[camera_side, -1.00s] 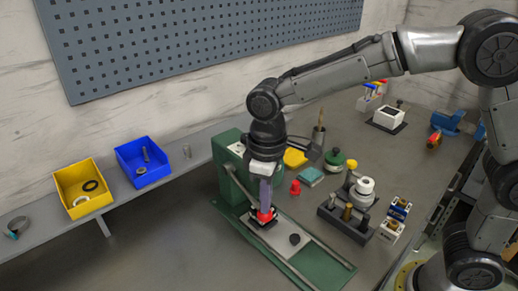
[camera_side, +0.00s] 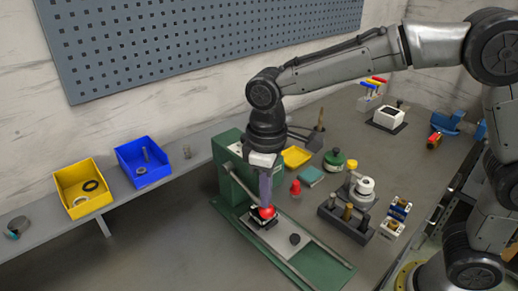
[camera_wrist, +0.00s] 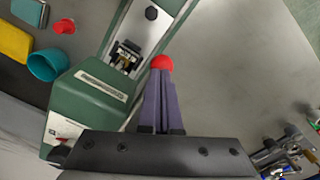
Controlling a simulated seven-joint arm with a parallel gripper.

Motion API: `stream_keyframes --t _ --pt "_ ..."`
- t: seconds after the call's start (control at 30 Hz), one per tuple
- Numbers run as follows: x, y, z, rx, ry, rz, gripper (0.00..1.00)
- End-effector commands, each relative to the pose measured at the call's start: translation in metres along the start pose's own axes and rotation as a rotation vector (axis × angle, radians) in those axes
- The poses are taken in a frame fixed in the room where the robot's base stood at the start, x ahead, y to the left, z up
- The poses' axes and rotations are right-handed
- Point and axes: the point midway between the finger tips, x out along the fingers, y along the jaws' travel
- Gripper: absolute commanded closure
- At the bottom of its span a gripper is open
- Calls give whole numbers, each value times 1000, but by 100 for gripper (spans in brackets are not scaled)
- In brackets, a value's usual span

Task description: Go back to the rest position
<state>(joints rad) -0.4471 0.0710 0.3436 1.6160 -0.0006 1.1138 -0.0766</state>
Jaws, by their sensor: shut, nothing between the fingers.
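My gripper (camera_side: 266,203) points straight down over the green machine (camera_side: 230,178), with its two purple-grey fingers closed together. Just below the fingertips is a round red knob (camera_side: 267,212) at the dark fixture on the machine's bed. In the wrist view the closed fingertips (camera_wrist: 160,75) end just short of the red knob (camera_wrist: 162,62) or against it; I cannot tell if they touch. Nothing shows between the fingers.
Yellow (camera_side: 84,188) and blue (camera_side: 143,161) bins stand left. The front bench is mostly clear.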

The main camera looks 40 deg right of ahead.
Motion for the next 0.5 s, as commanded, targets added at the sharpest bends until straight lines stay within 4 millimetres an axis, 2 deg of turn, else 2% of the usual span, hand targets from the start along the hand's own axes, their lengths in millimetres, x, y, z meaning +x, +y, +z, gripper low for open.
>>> stream_keyframes --t 0.23,0.5 --pt "-9 0 0 0 2 0 100" --pt "-10 0 0 0 2 0 100"
